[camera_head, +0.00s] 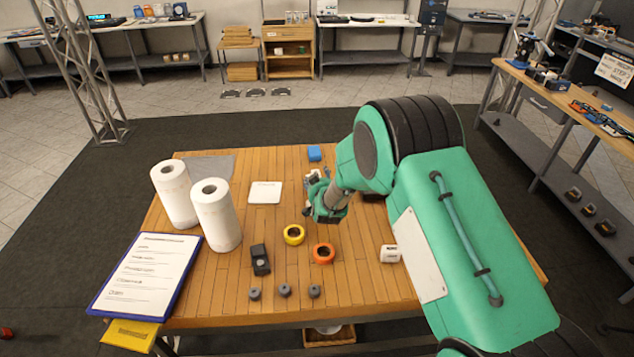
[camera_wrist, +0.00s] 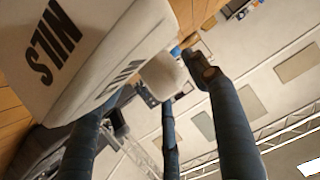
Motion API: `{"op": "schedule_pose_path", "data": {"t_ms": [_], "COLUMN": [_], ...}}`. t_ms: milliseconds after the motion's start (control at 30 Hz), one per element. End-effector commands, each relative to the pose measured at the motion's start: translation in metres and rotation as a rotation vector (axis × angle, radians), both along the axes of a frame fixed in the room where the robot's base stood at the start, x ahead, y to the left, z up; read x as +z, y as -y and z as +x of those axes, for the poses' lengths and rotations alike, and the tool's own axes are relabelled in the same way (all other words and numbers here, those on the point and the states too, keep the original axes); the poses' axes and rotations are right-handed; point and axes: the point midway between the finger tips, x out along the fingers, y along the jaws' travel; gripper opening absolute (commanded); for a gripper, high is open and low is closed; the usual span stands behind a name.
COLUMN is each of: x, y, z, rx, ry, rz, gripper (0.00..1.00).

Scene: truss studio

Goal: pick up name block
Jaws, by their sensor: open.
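The name block is a pale block with dark letters reading NILS; it fills the upper left of the wrist view (camera_wrist: 85,45), very close to the camera. A second lettered face and a pale rounded end also show there. My gripper (camera_wrist: 150,90) is open, with dark fingers beside and below the block; whether any finger touches it I cannot tell. In the head view my gripper (camera_head: 318,192) is low over the middle of the table. A small pale shape (camera_head: 312,177) shows just beyond it, partly hidden, and I cannot read it.
On the wooden table (camera_head: 210,275) are two paper rolls (camera_head: 216,215), a white square (camera_head: 265,192), yellow tape (camera_head: 294,235), orange tape (camera_head: 323,253), a black device (camera_head: 260,259), a small white box (camera_head: 390,253), a blue item (camera_head: 314,153) and a clipboard (camera_head: 148,275).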

Motion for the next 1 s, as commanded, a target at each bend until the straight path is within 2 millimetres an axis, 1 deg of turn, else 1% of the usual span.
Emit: {"op": "schedule_pose_path", "data": {"t_ms": [467,600,667,700,767,800,1000], "x": [-0.0002,-0.0002,-0.0001,-0.0001,0.0002,0.0002,0.0007], "y": [-0.0001,-0.0002,-0.0002,-0.0002,-0.0002,-0.0002,-0.0002], "z": [-0.0005,-0.0005,-0.0005,-0.0005,-0.0004,-0.0004,-0.0004], "rx": [0.000,0.000,0.000,0.000,0.000,0.000,0.000], "ry": [-0.001,-0.001,-0.001,-0.001,0.000,0.000,0.000], "rz": [0.000,0.000,0.000,0.000,0.000,0.000,0.000], "gripper": [0.59,0.32,0.20,0.12,0.10,0.06,0.06]}}
